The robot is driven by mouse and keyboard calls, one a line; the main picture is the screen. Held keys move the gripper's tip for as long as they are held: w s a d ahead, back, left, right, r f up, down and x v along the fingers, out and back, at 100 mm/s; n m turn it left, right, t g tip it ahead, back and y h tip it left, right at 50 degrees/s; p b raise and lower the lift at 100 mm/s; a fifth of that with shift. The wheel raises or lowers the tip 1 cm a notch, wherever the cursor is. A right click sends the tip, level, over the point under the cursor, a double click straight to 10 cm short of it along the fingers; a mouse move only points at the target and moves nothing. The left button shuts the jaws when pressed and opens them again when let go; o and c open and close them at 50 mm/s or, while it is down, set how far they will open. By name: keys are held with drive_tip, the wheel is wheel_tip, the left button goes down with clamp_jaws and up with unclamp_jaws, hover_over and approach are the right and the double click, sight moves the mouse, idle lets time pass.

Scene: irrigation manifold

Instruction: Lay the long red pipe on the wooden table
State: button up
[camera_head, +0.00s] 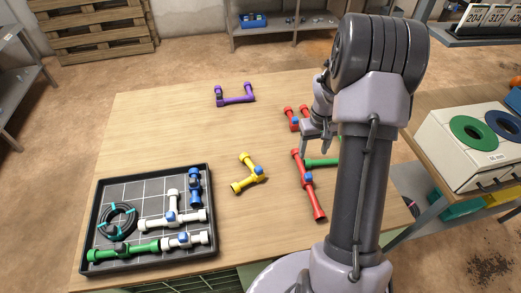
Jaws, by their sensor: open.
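A long red pipe (315,200) with a blue fitting on it shows on the right part of the wooden table (200,130), beside my arm. Its far end is close to my gripper (315,150) in the picture. My gripper points down with its fingers apart and nothing between them. I cannot tell how high it is above the table. A green pipe (322,163) lies beside the red pipe's far end; its right part is hidden behind my arm. I cannot tell whether the two touch.
A shorter red piece (291,118) with a blue fitting is partly behind my gripper. A yellow piece (248,174) and a purple piece (235,98) lie apart on the table. A black tray (92,215) holds pipes and a coil. The table's left back is clear. A white bin box (450,155) stands right.

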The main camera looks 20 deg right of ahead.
sight(309, 175)
drive_tip(key=f+b, duration=0.1)
drive_tip(key=f, duration=0.3)
drive_tip(key=f+b, duration=0.1)
drive_tip(key=f, duration=0.4)
drive_tip(key=f+b, duration=0.2)
drive_tip(key=f, duration=0.2)
drive_tip(key=shift+s+d+f, duration=0.2)
drive_tip(key=shift+d, duration=0.15)
wheel_tip(309, 175, down, 5)
drive_tip(key=b, duration=0.2)
drive_tip(key=shift+f+b, duration=0.1)
drive_tip(key=shift+b, duration=0.25)
drive_tip(key=shift+c, duration=1.3)
clamp_jaws()
